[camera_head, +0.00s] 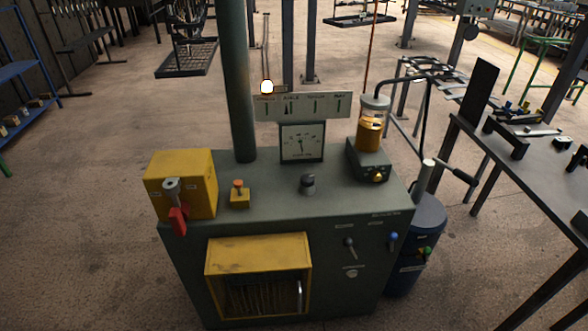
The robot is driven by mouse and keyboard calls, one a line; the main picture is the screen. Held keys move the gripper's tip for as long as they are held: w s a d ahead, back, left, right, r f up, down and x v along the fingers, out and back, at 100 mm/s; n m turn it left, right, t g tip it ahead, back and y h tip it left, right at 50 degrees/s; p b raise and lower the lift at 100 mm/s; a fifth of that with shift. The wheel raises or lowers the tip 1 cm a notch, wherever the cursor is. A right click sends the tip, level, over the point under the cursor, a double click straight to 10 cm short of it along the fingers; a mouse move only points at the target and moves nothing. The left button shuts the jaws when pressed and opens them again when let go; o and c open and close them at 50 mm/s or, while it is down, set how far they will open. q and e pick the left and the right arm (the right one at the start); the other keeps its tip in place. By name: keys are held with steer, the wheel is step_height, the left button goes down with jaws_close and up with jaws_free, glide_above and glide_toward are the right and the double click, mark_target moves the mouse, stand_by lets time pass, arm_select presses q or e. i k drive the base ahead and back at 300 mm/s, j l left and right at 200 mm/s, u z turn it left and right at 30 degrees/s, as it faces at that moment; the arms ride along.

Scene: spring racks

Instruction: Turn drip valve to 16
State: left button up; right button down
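A glass oil cup (371,125) with amber liquid stands on a dark grey block (369,158) at the right back of a green-grey machine cabinet (270,200). A small brass-yellow knob (377,177) sits on the front of that block and looks like the drip valve. Its setting is too small to read. A square white dial gauge (302,142) with a dark needle stands upright at the back of the cabinet top; its numbers are not legible. Neither of my grippers is in view, and nothing touches the knob.
The cabinet top also holds a yellow box (181,184) with a red lever (177,220), an orange button (239,185) and a dark round knob (308,184). A blue cylinder (424,235) stands at its right. A workbench (540,165) is farther right. Floor at left is clear.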

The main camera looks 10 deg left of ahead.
mark_target(376, 175)
steer(key=i+l+u, duration=0.25)
steer(key=u, duration=0.15)
steer(key=i+l+u, duration=0.2)
steer(key=l+u, duration=0.15)
steer(key=i+l+u, duration=0.1)
steer(key=l+u, duration=0.3)
steer(key=i+l+u, duration=0.1)
steer(key=l+u, duration=0.25)
steer(key=l, duration=0.15)
